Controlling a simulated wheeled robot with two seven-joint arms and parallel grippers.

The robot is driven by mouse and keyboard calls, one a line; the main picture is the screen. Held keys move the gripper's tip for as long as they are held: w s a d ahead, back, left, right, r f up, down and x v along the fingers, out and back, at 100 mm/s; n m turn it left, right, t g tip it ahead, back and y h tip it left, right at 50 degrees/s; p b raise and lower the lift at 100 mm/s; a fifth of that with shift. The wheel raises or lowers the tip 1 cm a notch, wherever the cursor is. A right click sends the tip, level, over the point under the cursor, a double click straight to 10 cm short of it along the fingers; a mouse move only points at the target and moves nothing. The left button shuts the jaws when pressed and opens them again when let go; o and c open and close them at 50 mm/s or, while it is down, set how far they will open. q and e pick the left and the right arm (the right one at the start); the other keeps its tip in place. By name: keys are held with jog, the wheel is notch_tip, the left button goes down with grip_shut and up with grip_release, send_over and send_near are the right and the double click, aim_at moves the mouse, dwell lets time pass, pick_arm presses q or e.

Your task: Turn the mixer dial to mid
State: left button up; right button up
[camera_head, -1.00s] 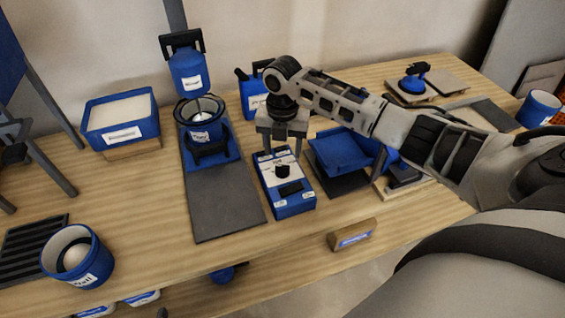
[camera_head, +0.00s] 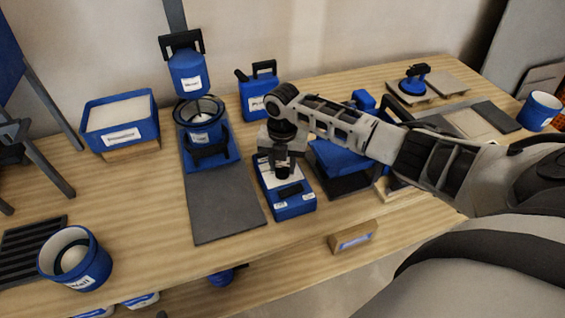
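The mixer control box (camera_head: 290,205) is blue with a pale top panel and stands on the bench, right of the mixer's grey base strip. Its black dial (camera_head: 283,173) sticks up from the panel, partly hidden by my gripper. My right gripper (camera_head: 283,164) points down over the box, its fingertips at the dial, one on each side. Whether they touch the dial is too small to tell. The dial's pointer and scale marks cannot be read. The blue mixer (camera_head: 188,75) hangs above a blue bucket (camera_head: 201,122). My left gripper is not in view.
A blue tray (camera_head: 340,158) lies close to the right of the box, beneath my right arm. A blue jug (camera_head: 258,92) stands behind. A small labelled block (camera_head: 353,237) sits at the front edge. A white-filled blue bin (camera_head: 121,118) and a bucket (camera_head: 75,258) are at left.

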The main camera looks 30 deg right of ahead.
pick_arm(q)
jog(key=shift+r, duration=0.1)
pick_arm(e)
jog(key=shift+r+m+p, duration=0.15)
jog(key=shift+m+p, duration=0.35)
jog(key=shift+p, duration=0.1)
jog(key=shift+r+m+p, duration=0.15)
jog(key=shift+m+p, duration=0.85)
jog(key=shift+p, duration=0.2)
jog(key=m+p, duration=0.2)
jog(key=m, duration=0.1)
jog(key=shift+m+p, duration=0.3)
jog(key=shift+p, duration=0.1)
jog(key=m+p, duration=0.2)
jog(key=m, duration=0.2)
jog(key=shift+d+f, duration=0.1)
jog(key=shift+f, duration=0.1)
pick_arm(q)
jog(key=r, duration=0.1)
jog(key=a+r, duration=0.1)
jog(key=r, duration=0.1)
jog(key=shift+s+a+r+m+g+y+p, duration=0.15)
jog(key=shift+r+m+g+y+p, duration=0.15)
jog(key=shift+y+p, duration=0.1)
pick_arm(e)
jog(key=shift+m, duration=0.6)
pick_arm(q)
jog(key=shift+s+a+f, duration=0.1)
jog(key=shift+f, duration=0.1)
